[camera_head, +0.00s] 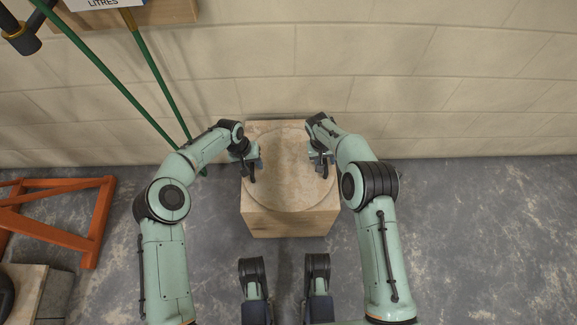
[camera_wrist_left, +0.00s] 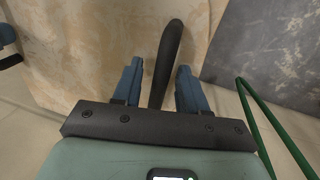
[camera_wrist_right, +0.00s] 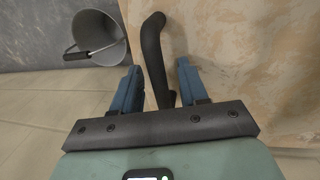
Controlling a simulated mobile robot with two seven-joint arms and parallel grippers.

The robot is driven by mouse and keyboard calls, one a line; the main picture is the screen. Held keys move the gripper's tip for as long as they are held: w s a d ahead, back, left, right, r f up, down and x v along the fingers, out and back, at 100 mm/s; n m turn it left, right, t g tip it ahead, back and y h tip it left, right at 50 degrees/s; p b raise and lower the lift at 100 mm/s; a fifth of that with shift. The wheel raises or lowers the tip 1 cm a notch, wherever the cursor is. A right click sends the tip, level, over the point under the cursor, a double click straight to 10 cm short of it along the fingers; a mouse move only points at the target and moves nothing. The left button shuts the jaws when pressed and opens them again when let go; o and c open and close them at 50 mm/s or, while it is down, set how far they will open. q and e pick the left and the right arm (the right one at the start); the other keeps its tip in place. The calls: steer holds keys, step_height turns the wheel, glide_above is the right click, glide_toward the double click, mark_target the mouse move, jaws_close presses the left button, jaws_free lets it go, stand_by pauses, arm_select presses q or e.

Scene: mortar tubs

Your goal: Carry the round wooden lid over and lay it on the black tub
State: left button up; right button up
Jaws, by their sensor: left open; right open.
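The round wooden lid (camera_head: 288,172) lies flat on top of a pale wooden block (camera_head: 290,225) against the wall. A dark curved handle (camera_wrist_left: 168,55) stands between the fingers of my left gripper (camera_head: 250,168). A second dark handle (camera_wrist_right: 153,50) stands between the fingers of my right gripper (camera_head: 323,165). Both grippers are open, at the left and right edges of the lid, with gaps visible beside the handles. I cannot make out the black tub in any view.
An orange frame (camera_head: 95,225) stands on the concrete floor at the left. Green poles (camera_head: 155,85) lean at the upper left below a shelf (camera_head: 165,12). A grey bucket (camera_wrist_right: 95,30) shows in the right wrist view. The floor at the right (camera_head: 480,230) is clear.

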arm_select(q)
jaws_close()
arm_select(e)
jaws_close()
arm_select(q)
steer(key=shift+r, duration=0.1)
arm_select(e)
steer(key=shift+r, duration=0.1)
